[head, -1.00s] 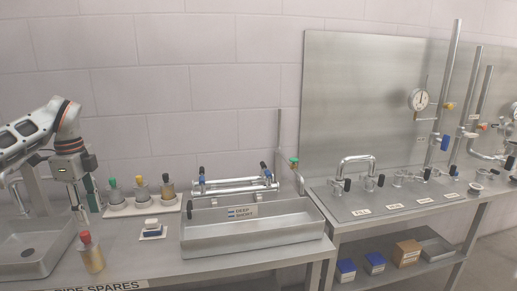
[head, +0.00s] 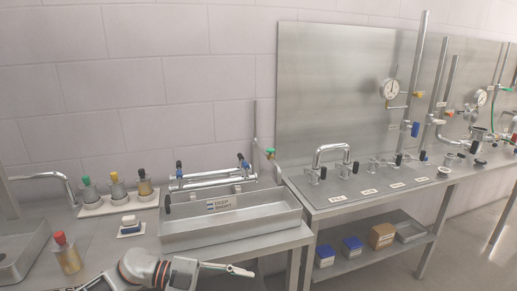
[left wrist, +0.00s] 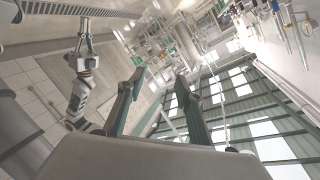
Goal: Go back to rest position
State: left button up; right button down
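My left gripper (head: 248,272) shows at the bottom of the head view, in front of the bench and pointing right. In the left wrist view its two green-lined fingers (left wrist: 159,77) stand apart with nothing between them, so it is open. Another arm, my right one, shows at the left of the left wrist view with its gripper (left wrist: 85,42) small; whether that is open or shut cannot be told. It is outside the head view.
The bench holds a red-capped canister (head: 68,258), a rack (head: 103,208) with three capped vessels, a small white block (head: 129,221) and a steel trough (head: 235,232). A piping bench (head: 330,199) stands right; boxes (head: 352,245) sit on its lower shelf.

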pick_arm(q)
jog(key=s+a+f+n+t+y, duration=0.1)
jog(key=a+f+n+t+y, duration=0.4)
jog(key=n+t, duration=0.35)
jog(key=s+a+f+n+t+y, duration=0.2)
jog(key=a+f+n+t+y, duration=0.15)
jog(key=f+n+t, duration=0.55)
jog(key=s+a+f+n+g+y, duration=0.5)
jog(key=s+a+f+g, duration=0.2)
jog(key=s+f, duration=0.6)
jog(key=shift+s+a+f, duration=0.35)
jog(key=shift+s+a, duration=0.65)
jog(key=shift+a, duration=0.05)
